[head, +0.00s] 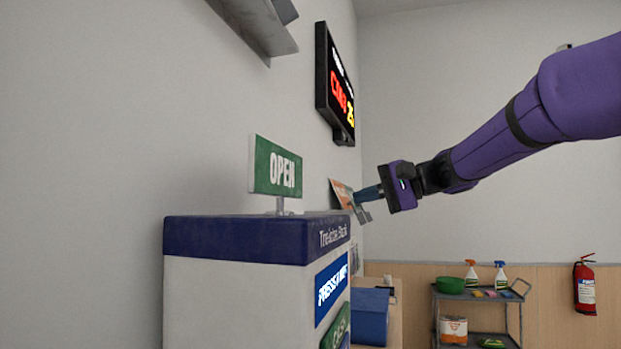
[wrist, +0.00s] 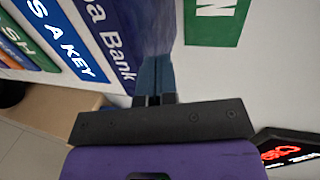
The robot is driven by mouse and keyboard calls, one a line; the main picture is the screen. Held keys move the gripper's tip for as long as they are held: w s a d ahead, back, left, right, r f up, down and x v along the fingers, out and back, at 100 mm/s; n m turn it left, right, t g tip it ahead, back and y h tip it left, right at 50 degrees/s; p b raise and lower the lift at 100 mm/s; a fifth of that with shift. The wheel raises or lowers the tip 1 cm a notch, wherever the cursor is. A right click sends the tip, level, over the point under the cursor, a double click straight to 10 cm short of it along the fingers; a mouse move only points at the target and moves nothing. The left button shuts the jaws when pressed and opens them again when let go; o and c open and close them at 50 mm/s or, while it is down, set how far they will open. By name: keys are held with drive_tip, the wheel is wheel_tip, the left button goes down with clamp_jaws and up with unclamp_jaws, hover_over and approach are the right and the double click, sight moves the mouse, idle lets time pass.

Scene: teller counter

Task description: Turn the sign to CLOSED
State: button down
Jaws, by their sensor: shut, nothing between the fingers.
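The sign (head: 276,169) is a green plate with white OPEN lettering. It stands upright on a short post (head: 281,206) on top of the blue-topped kiosk (head: 235,238), with its OPEN face toward the head camera. My gripper (head: 362,194) is to the right of the sign and apart from it, just past the kiosk's right edge. Its fingers are together and hold nothing. In the wrist view the shut fingers (wrist: 155,78) point toward the kiosk top, and part of the green sign (wrist: 215,20) shows at the top, cut off by the frame.
A lit display (head: 335,87) hangs on the wall above and right of the sign. A grey bracket (head: 255,27) juts from the wall higher up. A cart (head: 478,297) with bottles and a fire extinguisher (head: 585,285) stand at the back right. Space above the kiosk's right side looks clear.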

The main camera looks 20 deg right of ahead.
drive_tip(key=w+d+r+t+y, duration=0.2)
drive_tip(key=w+d+r, duration=0.2)
drive_tip(key=r, duration=0.1)
approach(301, 177)
drive_tip(key=shift+m, duration=0.3)
drive_tip(key=x, duration=0.7)
drive_tip(key=shift+w+a, duration=0.15)
drive_tip(key=shift+a, duration=0.1)
drive_tip(key=shift+w, duration=0.1)
